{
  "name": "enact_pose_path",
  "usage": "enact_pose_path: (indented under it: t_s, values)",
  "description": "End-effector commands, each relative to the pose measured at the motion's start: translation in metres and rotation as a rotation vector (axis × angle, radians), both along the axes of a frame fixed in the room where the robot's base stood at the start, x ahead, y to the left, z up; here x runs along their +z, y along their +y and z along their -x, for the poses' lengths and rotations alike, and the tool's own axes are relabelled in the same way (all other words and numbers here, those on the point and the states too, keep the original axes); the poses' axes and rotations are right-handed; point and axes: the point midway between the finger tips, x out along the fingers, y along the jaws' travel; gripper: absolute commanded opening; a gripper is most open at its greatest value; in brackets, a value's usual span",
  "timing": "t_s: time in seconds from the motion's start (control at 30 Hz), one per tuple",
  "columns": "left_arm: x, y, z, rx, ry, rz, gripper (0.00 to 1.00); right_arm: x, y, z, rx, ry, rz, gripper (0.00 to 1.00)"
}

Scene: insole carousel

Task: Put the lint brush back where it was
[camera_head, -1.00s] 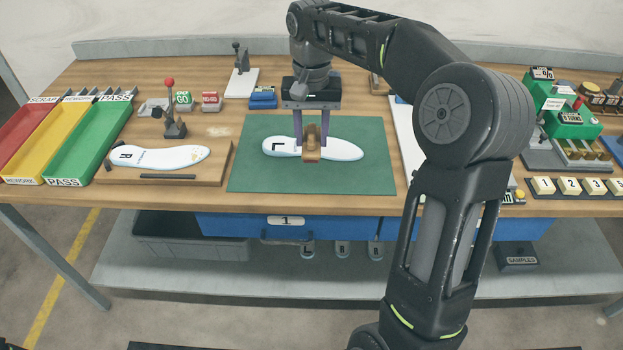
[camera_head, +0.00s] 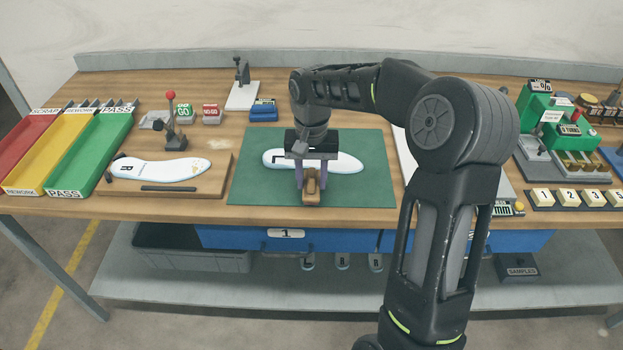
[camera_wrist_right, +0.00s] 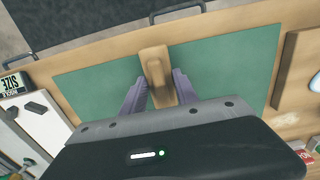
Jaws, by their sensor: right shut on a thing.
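The lint brush (camera_head: 311,184) has a tan wooden body and is between the fingers of my right gripper (camera_head: 311,182), over the front part of the green mat (camera_head: 370,190). In the right wrist view the brush (camera_wrist_right: 156,68) sits between the two purple fingers of the gripper (camera_wrist_right: 160,88), which is shut on it. A white insole (camera_head: 340,161) marked L lies on the mat, just behind the brush and partly hidden by the gripper. Whether the brush touches the mat is hard to tell. My left gripper is not in view.
A white insole marked R (camera_head: 165,168) lies on a wooden board at the left. Red, yellow and green trays (camera_head: 95,150) stand at the far left. A green counter device (camera_head: 560,125) stands at the right. The mat's left front corner is bare.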

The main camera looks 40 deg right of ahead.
Motion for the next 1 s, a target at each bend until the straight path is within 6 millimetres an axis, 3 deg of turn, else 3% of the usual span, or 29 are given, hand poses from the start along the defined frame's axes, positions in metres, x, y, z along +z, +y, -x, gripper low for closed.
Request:
enact_pose_path:
  t_s: [0.43,0.47,0.5,0.73,1.0]
  values:
    - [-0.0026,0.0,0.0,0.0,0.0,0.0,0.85,-0.0103,0.0001,-0.0004,0.0,-0.002,0.0,0.03]
    - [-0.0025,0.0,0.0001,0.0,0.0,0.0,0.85,-0.0103,0.0,-0.0003,0.0,-0.001,0.001,0.37]
    - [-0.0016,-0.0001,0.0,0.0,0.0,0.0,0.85,-0.0094,0.0,-0.0003,0.0,-0.002,0.0,0.4]
    - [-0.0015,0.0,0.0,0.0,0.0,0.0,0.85,-0.0093,0.0,-0.0003,0.0,-0.001,0.001,0.58]
    - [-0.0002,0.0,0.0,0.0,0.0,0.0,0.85,-0.0076,0.0,-0.0003,0.0,-0.002,0.0,0.58]
